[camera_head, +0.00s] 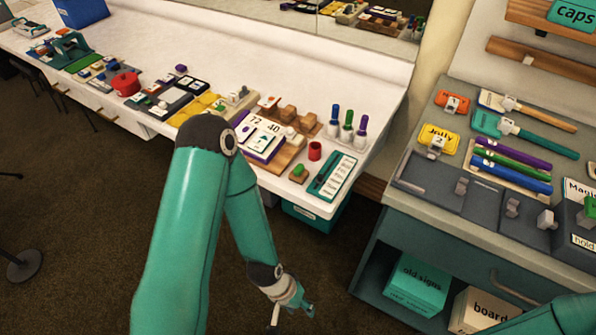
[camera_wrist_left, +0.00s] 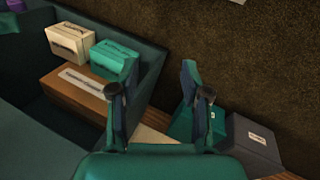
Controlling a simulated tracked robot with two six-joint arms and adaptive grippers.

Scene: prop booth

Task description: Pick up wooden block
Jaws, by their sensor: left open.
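Several small wooden blocks (camera_head: 288,113) stand on a wooden board on the white counter (camera_head: 215,50), right of the middle in the head view. I cannot tell which one the task means. My left gripper (camera_head: 292,316) hangs low in front of the counter, well below and apart from the blocks. In the left wrist view its two fingers (camera_wrist_left: 159,82) are spread, with nothing between them. That view shows no wooden block. My right gripper is out of view; only part of a teal arm shows at the lower right.
A grey workbench (camera_head: 420,207) with brushes, pens and tags stands at the right. Its lower shelf holds a teal box (camera_head: 415,283) and a white box (camera_head: 482,308). The brown floor (camera_head: 90,230) is open at the left, apart from a round stand base (camera_head: 24,266).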

